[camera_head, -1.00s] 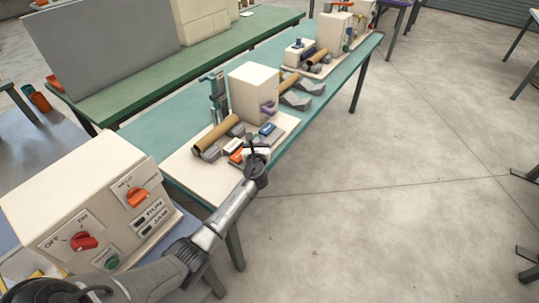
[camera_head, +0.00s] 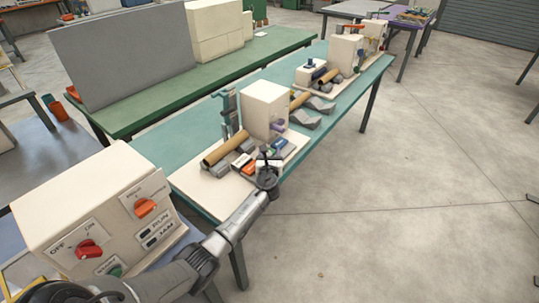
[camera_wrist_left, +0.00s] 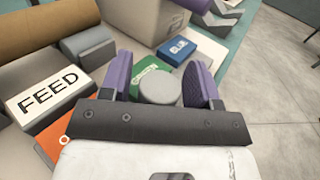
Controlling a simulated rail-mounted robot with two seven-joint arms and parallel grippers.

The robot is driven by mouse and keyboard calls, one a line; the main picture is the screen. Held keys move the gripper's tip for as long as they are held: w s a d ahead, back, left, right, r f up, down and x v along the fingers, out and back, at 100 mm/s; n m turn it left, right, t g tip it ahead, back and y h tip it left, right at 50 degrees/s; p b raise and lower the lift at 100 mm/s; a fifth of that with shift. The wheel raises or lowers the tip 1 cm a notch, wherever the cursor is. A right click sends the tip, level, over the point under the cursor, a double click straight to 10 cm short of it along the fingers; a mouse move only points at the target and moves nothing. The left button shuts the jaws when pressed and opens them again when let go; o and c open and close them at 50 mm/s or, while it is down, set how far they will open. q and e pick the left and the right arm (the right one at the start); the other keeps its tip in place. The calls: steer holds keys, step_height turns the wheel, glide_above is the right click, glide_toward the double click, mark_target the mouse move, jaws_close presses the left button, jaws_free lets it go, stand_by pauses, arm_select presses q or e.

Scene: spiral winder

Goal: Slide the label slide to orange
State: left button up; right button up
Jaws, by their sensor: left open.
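My left gripper (camera_wrist_left: 161,82) is open, its two purple fingers on either side of a round grey knob (camera_wrist_left: 160,88), which looks like the label slide's handle. I cannot tell whether the fingers touch it. An orange tile (camera_wrist_left: 66,132) lies left of the gripper, partly hidden by its base. A green tile (camera_wrist_left: 150,66) is just behind the knob, and a blue tile (camera_wrist_left: 179,49) is farther back. In the head view the left gripper (camera_head: 268,165) is over the near edge of the cream machine board, beside the orange tile (camera_head: 248,166) and blue tile (camera_head: 277,143).
A white FEED plate (camera_wrist_left: 48,95) sits by the orange tile. A brown roll (camera_head: 222,152) and a cream box (camera_head: 265,108) stand on the board. A control box (camera_head: 95,205) with red and orange knobs is at the left. Open floor (camera_head: 400,220) lies right.

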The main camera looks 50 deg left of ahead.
arm_select(q)
steer(key=shift+s, duration=0.1)
steer(key=shift+s+d+r, duration=0.1)
steer(key=shift+d, duration=0.1)
steer(key=p+v, duration=0.4)
steer(key=v, duration=0.9)
steer(key=shift+s, duration=0.15)
steer(key=shift+d, duration=0.1)
